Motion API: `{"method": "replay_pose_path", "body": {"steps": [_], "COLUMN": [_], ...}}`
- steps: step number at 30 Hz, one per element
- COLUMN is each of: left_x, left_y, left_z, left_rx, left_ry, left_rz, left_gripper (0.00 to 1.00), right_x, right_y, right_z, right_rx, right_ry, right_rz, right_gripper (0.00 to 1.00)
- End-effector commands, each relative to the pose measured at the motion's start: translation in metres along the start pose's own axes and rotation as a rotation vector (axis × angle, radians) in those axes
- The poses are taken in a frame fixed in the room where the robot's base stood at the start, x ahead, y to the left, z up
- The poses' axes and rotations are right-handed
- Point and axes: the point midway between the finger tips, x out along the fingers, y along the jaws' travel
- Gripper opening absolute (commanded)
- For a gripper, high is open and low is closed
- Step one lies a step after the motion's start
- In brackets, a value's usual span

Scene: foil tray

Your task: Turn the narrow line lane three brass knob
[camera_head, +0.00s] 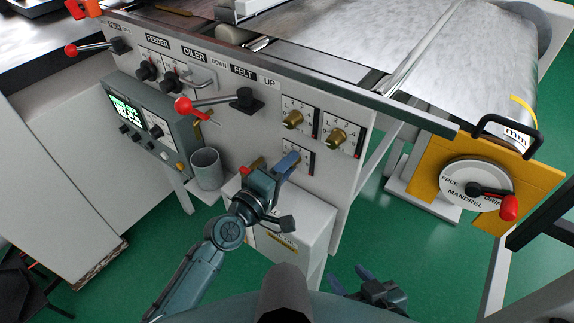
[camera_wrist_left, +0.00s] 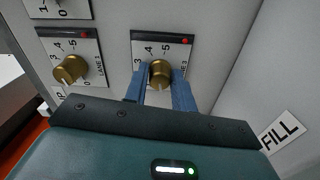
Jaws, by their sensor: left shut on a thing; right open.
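Two other brass knobs, the upper left one (camera_head: 292,119) and the right one (camera_head: 337,136), stand free. My right gripper (camera_head: 350,279) is open and empty, low and away from the panel.
A red-tipped lever (camera_head: 205,103) and a grey cup (camera_head: 206,168) are left of my left gripper. A white box (camera_head: 290,230) is below it. A yellow plate (camera_head: 437,155) with a mandrel dial (camera_head: 474,186) stands at right. Green floor is open between panel and dial.

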Motion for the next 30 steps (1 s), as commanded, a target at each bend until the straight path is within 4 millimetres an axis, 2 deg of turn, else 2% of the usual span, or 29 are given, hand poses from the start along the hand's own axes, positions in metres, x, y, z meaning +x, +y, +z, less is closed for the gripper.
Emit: {"method": "replay_pose_path", "body": {"steps": [4,5,12,20,23,26,30], "left_x": [0.0,0.0,0.0,-0.001,-0.007,-0.021,-0.052], "left_y": [0.0,0.0,0.0,0.0,-0.001,-0.001,-0.002], "left_z": [0.0,0.0,0.0,0.0,0.0,0.0,0.0], "left_rx": [-0.002,-0.002,0.0,0.001,0.001,0.001,0.003], "left_ry": [0.0,0.0,0.0,0.0,0.0,0.0,-0.002], "left_rz": [0.0,0.0,0.0,0.0,-0.001,-0.002,-0.003], "left_gripper": [0.03,0.27,0.46,0.48,0.48,0.48,0.48], "right_x": [0.0,0.0,0.0,0.0,0.0,0.0,0.001], "right_y": [0.0,0.0,0.0,0.001,0.001,0.001,0.001], "right_z": [-0.001,-0.001,-0.003,-0.004,-0.004,-0.004,-0.002], "right_rx": [0.0,0.0,-0.001,-0.001,-0.001,-0.001,0.001], "right_ry": [0.001,0.002,0.006,0.008,0.008,0.008,0.008], "right_rz": [0.0,0.0,0.0,0.001,0.001,0.001,0.001], "right_gripper": [0.48,0.48,0.48,0.48,0.48,0.48,0.48]}}
